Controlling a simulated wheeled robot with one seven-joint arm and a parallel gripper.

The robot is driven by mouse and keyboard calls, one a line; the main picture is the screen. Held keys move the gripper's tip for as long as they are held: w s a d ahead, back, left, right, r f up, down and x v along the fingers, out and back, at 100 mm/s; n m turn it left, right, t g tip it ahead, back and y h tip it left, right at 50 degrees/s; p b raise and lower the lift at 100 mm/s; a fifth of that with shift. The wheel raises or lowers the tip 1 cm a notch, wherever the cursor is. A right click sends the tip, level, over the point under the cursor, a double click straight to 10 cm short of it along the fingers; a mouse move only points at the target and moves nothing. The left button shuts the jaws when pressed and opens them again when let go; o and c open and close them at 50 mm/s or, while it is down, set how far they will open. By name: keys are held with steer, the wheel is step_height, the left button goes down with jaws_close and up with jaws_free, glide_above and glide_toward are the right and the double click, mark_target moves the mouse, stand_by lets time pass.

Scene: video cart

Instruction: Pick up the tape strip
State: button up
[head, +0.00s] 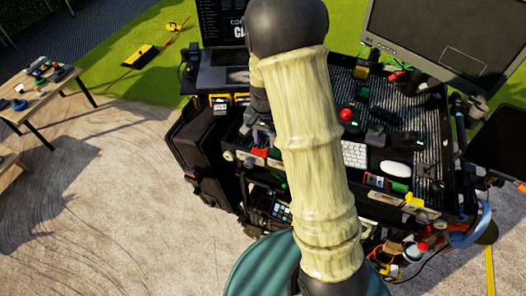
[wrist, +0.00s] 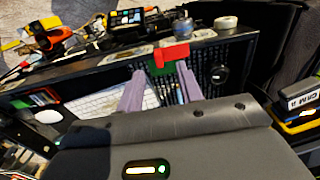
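My gripper (wrist: 160,72) shows in the wrist view as two grey-purple fingers set apart, with nothing clearly held between them. A red strip-like piece (wrist: 173,53) and a green piece (wrist: 161,68) lie at the cart's edge by the fingertips. I cannot tell which of these is the tape strip, or whether a finger touches either. In the head view, a red piece (head: 259,152) shows at the cart's front left edge, just below my gripper (head: 261,135). My arm hides part of the cart there.
The cart top holds a white keyboard (head: 355,154), a white mouse (head: 395,169) and a red ball-topped object (head: 346,114). A laptop (head: 222,75) stands behind, a large monitor (head: 446,38) at the upper right. A dark case (head: 197,150) is left of the cart.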

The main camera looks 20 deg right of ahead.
mark_target(266, 150)
steer(key=shift+w+d+f+p, duration=0.15)
steer(key=shift+f+p, duration=1.1)
steer(key=shift+f, duration=1.35)
jaws_close()
